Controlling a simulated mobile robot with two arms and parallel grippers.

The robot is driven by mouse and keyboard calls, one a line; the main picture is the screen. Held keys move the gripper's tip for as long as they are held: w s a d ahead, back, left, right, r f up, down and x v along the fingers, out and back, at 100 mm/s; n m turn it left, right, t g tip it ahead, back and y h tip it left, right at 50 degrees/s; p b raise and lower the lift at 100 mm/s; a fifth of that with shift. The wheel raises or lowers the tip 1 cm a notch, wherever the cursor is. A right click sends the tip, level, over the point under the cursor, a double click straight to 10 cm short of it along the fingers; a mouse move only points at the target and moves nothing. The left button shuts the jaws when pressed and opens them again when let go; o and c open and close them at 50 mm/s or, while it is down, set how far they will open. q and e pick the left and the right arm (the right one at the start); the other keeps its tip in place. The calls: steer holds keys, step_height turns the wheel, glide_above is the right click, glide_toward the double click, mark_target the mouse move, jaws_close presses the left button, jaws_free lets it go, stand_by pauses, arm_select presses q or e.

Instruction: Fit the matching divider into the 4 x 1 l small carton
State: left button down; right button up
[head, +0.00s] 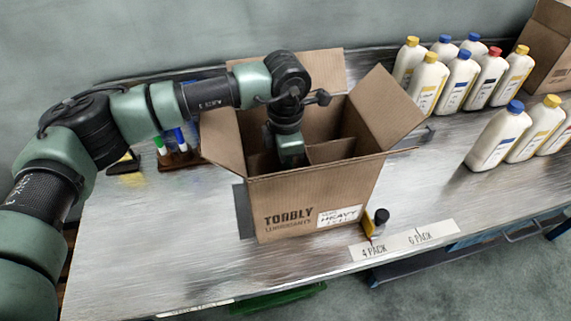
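An open brown carton (300,205) stands upright on the metal table, flaps spread, with "TONBLY" and a "HEAVY" label on its front. Brown cardboard divider panels (332,150) show inside it, below the rim. Whether they are fully seated on the carton floor is hidden. My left arm comes in from the left and bends down into the carton. My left gripper (291,158) is inside the carton beside the divider panels. Its fingertips are hidden by the front wall, so I cannot see whether it grips the divider. My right gripper is out of view.
Several white bottles with coloured caps (458,80) stand at the back right, more (497,135) at the right. A marker holder (180,158) is left of the carton. The front-left table is clear.

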arm_select(q)
steer(key=c, duration=1.6)
jaws_free()
steer(key=shift+o, duration=0.2)
step_height(320, 180, up, 8)
steer(key=shift+f+b, duration=0.1)
steer(key=shift+b, duration=0.8)
